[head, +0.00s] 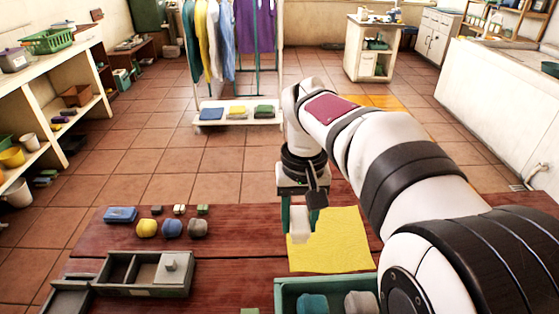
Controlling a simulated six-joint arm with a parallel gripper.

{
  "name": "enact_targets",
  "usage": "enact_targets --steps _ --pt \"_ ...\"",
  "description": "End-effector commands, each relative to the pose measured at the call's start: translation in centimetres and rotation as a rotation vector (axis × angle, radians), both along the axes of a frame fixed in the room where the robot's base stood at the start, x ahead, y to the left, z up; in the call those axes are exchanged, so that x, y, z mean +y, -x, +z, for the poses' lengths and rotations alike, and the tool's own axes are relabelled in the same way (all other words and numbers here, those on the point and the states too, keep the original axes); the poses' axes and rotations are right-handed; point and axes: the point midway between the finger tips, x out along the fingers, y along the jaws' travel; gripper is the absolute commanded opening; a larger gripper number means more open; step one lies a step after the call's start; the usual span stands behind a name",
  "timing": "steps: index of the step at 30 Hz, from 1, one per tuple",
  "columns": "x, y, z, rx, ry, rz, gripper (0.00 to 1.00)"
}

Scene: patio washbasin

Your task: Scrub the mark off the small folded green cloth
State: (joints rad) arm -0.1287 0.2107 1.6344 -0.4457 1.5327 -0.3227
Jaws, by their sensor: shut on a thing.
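My gripper (301,220) points down over the red-brown table, its teal fingers shut on a whitish block (300,229). The block is at the left edge of a flat yellow cloth (335,250); I cannot tell whether it touches it. A folded green cloth (264,112) lies on the low shelf of the clothes rack, beside folded yellow and blue ones. A small dark green piece (203,210) lies on the table, and another green piece (250,311) is cut off at the bottom edge. I cannot tell which is the small folded green cloth, and no mark shows.
A blue block (120,215) and yellow, blue and grey rounded items (171,228) stand on the table's left. A grey compartment box (140,279) is front left. A green bin (290,290) holding blue and grey items is front centre. Bare table lies between.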

Motion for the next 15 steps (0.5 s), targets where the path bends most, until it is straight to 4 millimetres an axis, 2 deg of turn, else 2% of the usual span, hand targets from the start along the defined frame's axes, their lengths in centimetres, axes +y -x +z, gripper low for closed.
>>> enact_targets --steps 3,5,8,9,11,12,15 --pt "5.6 -1.6 -1.5 -0.003 -0.007 0.012 0.0" --pt "8.8 -2.0 -2.4 -0.005 -0.012 0.013 0.0" --pt "14.9 -2.1 -4.2 -0.008 -0.02 0.015 0.0" --pt "17.5 -1.9 -5.1 -0.01 -0.025 0.016 0.0" --pt "21.4 -1.1 -6.3 -0.011 -0.032 0.016 0.0" --pt "23.9 -0.4 -7.2 -0.011 -0.036 0.016 0.0" --pt "30.0 2.1 -9.5 -0.008 -0.049 0.013 0.0"
